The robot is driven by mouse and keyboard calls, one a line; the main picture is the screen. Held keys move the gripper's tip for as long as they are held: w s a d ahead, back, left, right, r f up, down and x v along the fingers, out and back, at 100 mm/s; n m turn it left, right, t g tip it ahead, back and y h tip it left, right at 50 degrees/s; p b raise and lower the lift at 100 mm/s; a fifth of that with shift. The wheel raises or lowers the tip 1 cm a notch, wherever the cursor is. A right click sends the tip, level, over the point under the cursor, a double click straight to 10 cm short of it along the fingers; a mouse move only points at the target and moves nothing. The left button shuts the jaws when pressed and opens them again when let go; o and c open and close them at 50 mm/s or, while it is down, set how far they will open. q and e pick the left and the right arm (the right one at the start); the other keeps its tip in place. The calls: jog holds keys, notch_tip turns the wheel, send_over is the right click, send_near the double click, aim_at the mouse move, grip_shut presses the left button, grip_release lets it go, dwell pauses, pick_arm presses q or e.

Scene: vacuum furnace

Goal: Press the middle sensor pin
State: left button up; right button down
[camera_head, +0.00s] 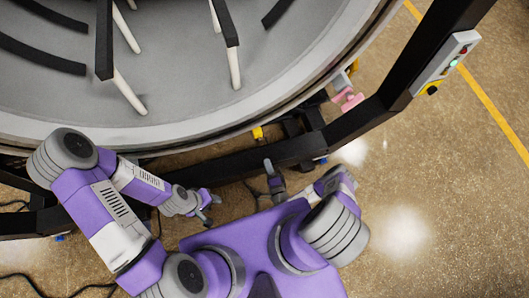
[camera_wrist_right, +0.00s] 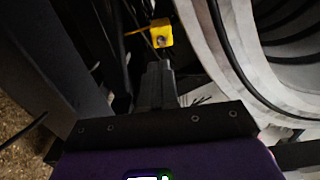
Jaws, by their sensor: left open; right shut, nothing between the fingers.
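A yellow sensor block (camera_wrist_right: 160,33) shows at the top of the right wrist view, with a small round dark pin (camera_wrist_right: 161,41) on its face. The block also shows as a small yellow piece (camera_head: 258,132) under the furnace rim in the head view, where the pin is too small to tell. My right gripper (camera_head: 268,165) is shut and empty, below the yellow piece in the head view. Its closed fingers (camera_wrist_right: 158,68) point toward the block in the wrist view, with a gap between. My left gripper (camera_head: 212,207) is open and empty, left of the right one.
The round grey furnace chamber (camera_head: 180,125) fills the top left, with a black frame bar (camera_head: 290,150) below its rim. A pink part (camera_head: 347,99) and a control box (camera_head: 445,62) are to the right. Open floor (camera_head: 450,200) lies at the right.

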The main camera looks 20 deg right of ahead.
jog(key=shift+s+a, duration=0.1)
jog(key=shift+s, duration=1.85)
